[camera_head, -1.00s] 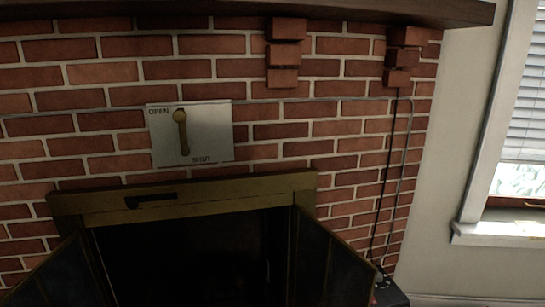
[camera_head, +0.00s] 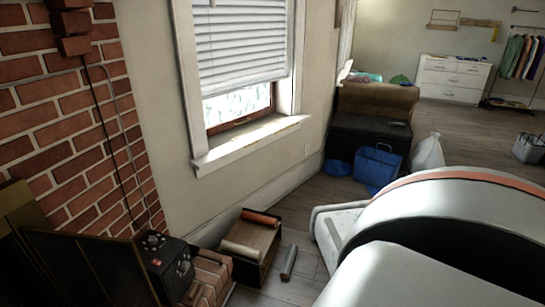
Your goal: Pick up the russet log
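A reddish-brown cylinder, which looks like the russet log (camera_head: 261,217), lies along the far upper edge of a small wooden box (camera_head: 262,236) on the floor below the window. A pale beige cylinder (camera_head: 240,250) lies along the near side of the same box. A grey cylinder (camera_head: 289,263) is on the floor just right of the box. Neither of my grippers is in view.
A black box with knobs (camera_head: 167,262) and a brown case (camera_head: 210,275) stand left of the wooden box, by the brick fireplace (camera_head: 75,140). A blue bag (camera_head: 378,165) sits farther back. A large white curved shape hides the lower right.

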